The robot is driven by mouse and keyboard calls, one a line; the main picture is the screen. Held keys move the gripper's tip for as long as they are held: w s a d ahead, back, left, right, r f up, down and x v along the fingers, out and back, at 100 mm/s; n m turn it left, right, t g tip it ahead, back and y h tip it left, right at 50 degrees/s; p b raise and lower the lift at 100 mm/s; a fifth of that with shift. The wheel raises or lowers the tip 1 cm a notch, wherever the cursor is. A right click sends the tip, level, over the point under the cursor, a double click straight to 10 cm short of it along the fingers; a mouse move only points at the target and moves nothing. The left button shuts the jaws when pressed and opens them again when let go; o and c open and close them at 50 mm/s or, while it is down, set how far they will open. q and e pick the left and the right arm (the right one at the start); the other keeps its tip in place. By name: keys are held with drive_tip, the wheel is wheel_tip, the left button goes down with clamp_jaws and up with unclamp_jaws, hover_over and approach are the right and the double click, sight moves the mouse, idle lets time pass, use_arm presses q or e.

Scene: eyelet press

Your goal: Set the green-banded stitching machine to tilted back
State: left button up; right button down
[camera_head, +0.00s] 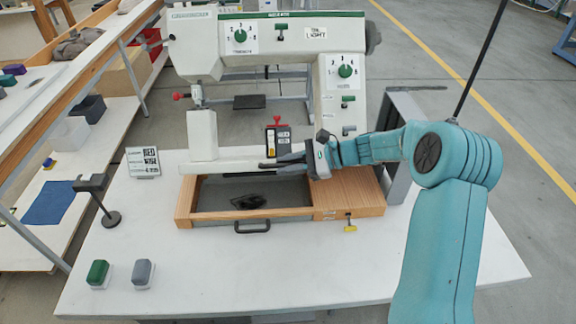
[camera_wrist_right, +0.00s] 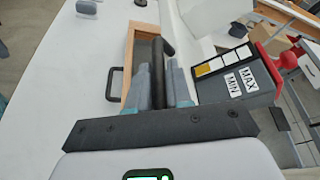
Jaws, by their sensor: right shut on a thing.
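The green-banded stitching machine (camera_head: 290,28) is white, with a green stripe on its top edge and dials on its arm and pillar. It stands at the back of a wooden-framed tray (camera_head: 185,203), whose dark recess shows in front of it. I cannot tell how far it leans. My right gripper (camera_head: 264,163) is at the front edge of the machine's bed. In the right wrist view my right gripper (camera_wrist_right: 158,68) is shut on a black bar (camera_wrist_right: 157,58), which lies between its fingers. My left gripper is not in view.
A black-and-yellow MIN/MAX container (camera_wrist_right: 232,76) with a red part is close beside the right gripper. A black stand (camera_head: 107,212), a green button (camera_head: 97,272) and a grey button (camera_head: 143,271) are at the left.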

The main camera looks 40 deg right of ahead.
drive_tip(key=shift+w+d+r, duration=0.1)
drive_tip(key=shift+w, duration=0.05)
idle(0.3)
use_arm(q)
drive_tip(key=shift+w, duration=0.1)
use_arm(e)
drive_tip(key=c, duration=1.4)
unclamp_jaws()
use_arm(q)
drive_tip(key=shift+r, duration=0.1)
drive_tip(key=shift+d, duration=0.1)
